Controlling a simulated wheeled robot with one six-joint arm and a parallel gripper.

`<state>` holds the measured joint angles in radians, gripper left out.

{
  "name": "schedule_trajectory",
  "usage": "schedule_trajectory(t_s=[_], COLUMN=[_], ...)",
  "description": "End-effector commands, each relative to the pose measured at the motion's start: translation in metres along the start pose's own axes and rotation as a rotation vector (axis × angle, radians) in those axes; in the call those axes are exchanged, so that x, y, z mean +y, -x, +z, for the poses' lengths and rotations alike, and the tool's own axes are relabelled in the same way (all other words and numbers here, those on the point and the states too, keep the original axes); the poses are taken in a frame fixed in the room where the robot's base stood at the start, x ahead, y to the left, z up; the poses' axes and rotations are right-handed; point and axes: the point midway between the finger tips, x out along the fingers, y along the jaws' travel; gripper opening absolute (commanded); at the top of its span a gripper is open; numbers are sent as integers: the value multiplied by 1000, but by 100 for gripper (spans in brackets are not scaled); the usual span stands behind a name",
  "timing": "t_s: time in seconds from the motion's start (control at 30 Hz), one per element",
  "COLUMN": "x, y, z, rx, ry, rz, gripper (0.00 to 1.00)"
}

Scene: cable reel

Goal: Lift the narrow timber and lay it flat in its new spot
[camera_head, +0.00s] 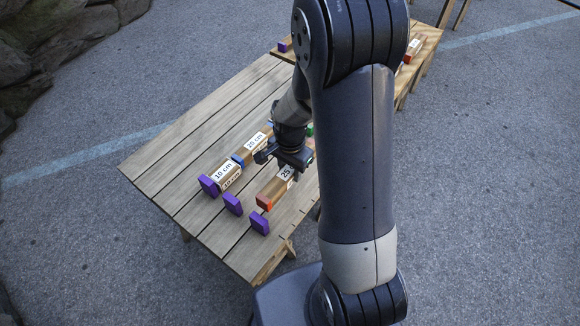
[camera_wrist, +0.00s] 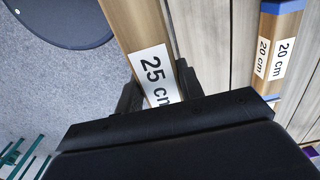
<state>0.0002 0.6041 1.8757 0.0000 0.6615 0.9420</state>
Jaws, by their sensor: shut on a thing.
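A light brown timber labelled 25 cm (camera_head: 272,193) lies along the slatted table, with a red end toward the front. The same timber shows between my fingers in the wrist view (camera_wrist: 143,30). My gripper (camera_wrist: 160,90) is shut on it across the label. In the head view my gripper (camera_head: 291,160) is over the timber's middle, and my arm hides part of it. I cannot tell whether the timber touches the boards or is slightly above them.
Left of it on the table (camera_head: 180,142) are a 20 cm timber (camera_head: 255,142) with blue ends and a 10 cm timber (camera_head: 224,172). Purple blocks (camera_head: 232,204) (camera_head: 259,222) stand near the front edge. A second table (camera_head: 430,38) stands behind. The table's left boards are clear.

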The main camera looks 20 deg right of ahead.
Motion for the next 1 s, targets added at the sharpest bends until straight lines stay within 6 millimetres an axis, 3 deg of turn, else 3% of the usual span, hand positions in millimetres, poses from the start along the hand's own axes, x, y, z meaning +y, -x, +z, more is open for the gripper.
schedule_trajectory(t_s=[0.03, 0.6, 1.0], x=[0, 0, 0], y=[-11, -79, -90], z=[0, 0, 0], rx=[0, 0, 0], ry=[0, 0, 0], rz=[0, 0, 0], gripper=[8, 8, 8])
